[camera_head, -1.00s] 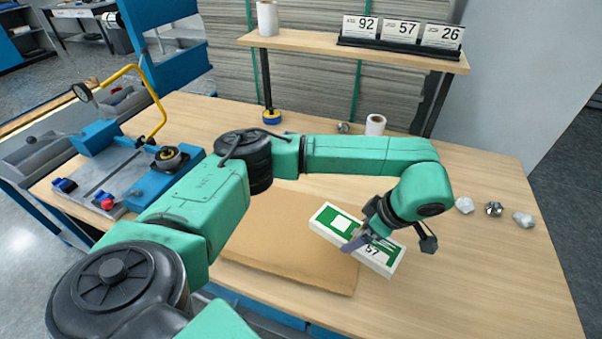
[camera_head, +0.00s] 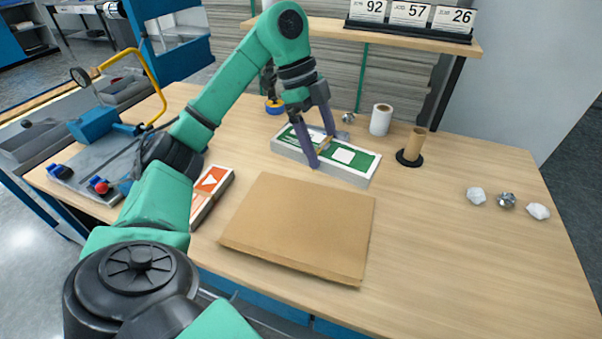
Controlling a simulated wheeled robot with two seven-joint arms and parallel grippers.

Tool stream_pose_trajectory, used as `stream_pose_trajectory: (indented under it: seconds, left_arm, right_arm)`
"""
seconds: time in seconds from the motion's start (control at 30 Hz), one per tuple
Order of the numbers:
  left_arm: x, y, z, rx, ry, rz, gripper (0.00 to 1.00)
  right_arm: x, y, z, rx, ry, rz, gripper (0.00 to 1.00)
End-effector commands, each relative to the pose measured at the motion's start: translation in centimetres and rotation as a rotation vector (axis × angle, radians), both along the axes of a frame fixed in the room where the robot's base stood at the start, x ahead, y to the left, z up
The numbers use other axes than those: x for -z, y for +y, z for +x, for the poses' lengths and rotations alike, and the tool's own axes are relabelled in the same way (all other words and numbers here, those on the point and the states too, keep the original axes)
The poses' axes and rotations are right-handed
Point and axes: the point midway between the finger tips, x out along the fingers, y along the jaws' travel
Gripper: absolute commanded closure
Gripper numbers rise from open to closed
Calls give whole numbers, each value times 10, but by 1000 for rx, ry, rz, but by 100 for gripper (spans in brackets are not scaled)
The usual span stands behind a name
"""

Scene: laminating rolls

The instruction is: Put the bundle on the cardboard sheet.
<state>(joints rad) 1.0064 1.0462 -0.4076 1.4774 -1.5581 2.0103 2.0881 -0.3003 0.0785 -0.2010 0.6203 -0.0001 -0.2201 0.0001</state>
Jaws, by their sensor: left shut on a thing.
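The bundle (camera_head: 359,168) is a flat white block with a green and white printed top, at the back of the table behind the cardboard sheet. My left gripper (camera_head: 322,150) reaches down over its left half, with one finger at the near side and one at the far side, shut on it. The fingers hide part of its top. I cannot tell whether the bundle rests on the table or is slightly raised. The brown cardboard sheet (camera_head: 298,226) lies at the table's front middle, bare on top. My right gripper is out of view.
An orange and white bundle (camera_head: 211,182) lies left of the sheet, partly behind my arm. A white roll (camera_head: 381,119) and a brown core on a black base (camera_head: 411,148) stand right of the held bundle. A shelf (camera_head: 405,36) overhangs the back. The right front is clear.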

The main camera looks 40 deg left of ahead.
Motion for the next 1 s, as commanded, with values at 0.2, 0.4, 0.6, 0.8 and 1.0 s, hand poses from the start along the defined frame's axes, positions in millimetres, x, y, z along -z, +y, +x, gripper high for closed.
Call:
stream_pose_trajectory:
  seconds: [0.2,0.4,0.6,0.8,1.0]
  left_arm:
    - [10,7,-4,-172,4,-1,86]
    - [75,6,-5,-171,10,0,86]
    - [134,6,-4,-170,5,-2,86]
    - [168,6,-4,-170,3,-3,86]
    - [190,6,-3,-169,0,-1,86]
  right_arm:
    - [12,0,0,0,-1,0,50]
    - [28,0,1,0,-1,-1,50]
    - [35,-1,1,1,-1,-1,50]
    - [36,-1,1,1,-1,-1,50]
    - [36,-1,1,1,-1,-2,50]
